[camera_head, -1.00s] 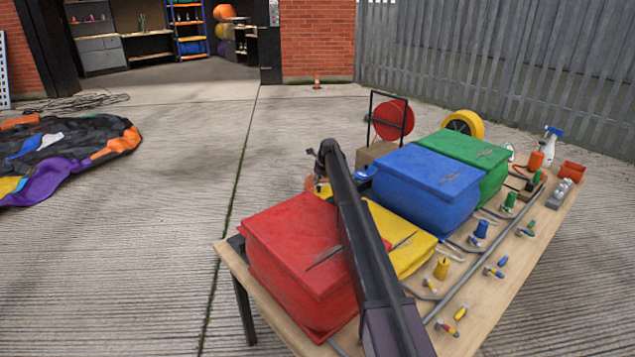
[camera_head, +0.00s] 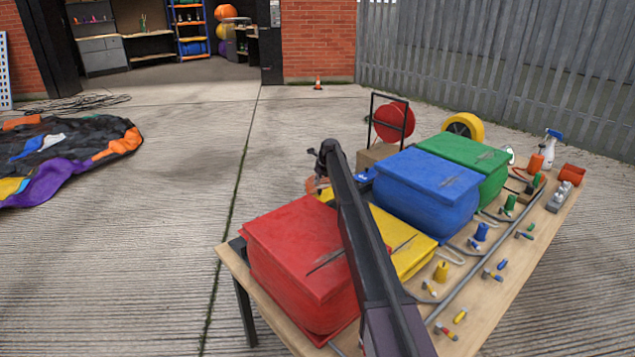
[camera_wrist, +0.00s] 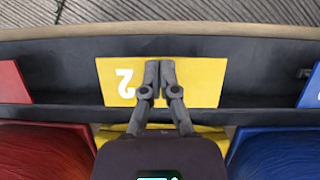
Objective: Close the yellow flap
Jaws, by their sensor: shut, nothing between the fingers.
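A yellow flap (camera_wrist: 205,82) marked with a white 2 lies spread in the wrist view, between a red panel and a blue panel. My gripper (camera_wrist: 159,68) is shut and empty, with its fingertips over the middle of the flap. I cannot tell whether they touch it. The yellow block (camera_head: 405,245) stands between the red and blue blocks in the head view, partly hidden by my arm. My gripper (camera_head: 322,165) is small there, at the far side of the blocks, and the flap is mostly hidden.
The red block (camera_head: 295,250) and blue block (camera_head: 425,190) stand close on either side of the yellow one. A green block (camera_head: 470,158) is behind. Small valves and tools lie on the wooden table (camera_head: 490,300). Open concrete lies to the left.

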